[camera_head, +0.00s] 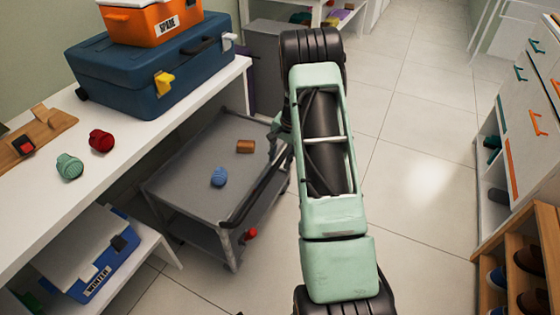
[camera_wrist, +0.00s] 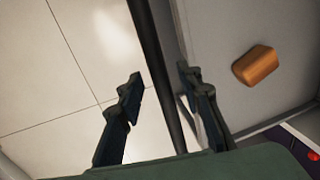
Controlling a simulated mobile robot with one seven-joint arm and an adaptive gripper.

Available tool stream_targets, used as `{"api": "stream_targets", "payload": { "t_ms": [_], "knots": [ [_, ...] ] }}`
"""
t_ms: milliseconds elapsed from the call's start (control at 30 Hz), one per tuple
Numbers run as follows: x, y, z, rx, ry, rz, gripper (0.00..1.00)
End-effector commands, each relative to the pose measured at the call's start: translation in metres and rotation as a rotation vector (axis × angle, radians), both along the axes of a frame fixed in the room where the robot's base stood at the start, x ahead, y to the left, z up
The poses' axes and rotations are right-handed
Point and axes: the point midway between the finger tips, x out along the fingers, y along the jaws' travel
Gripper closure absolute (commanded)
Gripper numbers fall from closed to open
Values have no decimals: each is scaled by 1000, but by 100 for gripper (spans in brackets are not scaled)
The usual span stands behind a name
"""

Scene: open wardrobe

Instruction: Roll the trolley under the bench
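The grey trolley (camera_head: 190,165) stands beside the white bench (camera_head: 125,135), its left side partly beneath the bench top and its right side out in the aisle. A blue ball (camera_head: 219,177) and a brown block (camera_head: 245,146) lie on its top; the block also shows in the wrist view (camera_wrist: 256,66). A dark handle bar (camera_head: 258,197) runs along the trolley's aisle side. In the wrist view, my gripper (camera_wrist: 160,74) is open with its fingers on either side of this bar (camera_wrist: 162,75). A gap shows at the left finger. In the head view my arm hides most of the gripper.
A blue case (camera_head: 130,75) and an orange box (camera_head: 150,20) stand on the bench. A white-lidded box (camera_head: 85,250) is on a low shelf at the lower left. Drawers (camera_head: 525,105) and a wooden shoe rack (camera_head: 520,250) line the right. The tiled aisle floor (camera_head: 420,180) is clear.

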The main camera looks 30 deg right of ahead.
Motion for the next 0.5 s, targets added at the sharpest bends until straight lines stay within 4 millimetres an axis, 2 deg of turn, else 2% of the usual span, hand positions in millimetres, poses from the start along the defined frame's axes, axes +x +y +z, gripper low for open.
{"api": "stream_targets", "payload": {
  "t_ms": [333,500],
  "knots": [
    [1,1,-3,0,0,1,68],
    [1,1,-3,0,0,1,87]
  ]
}}
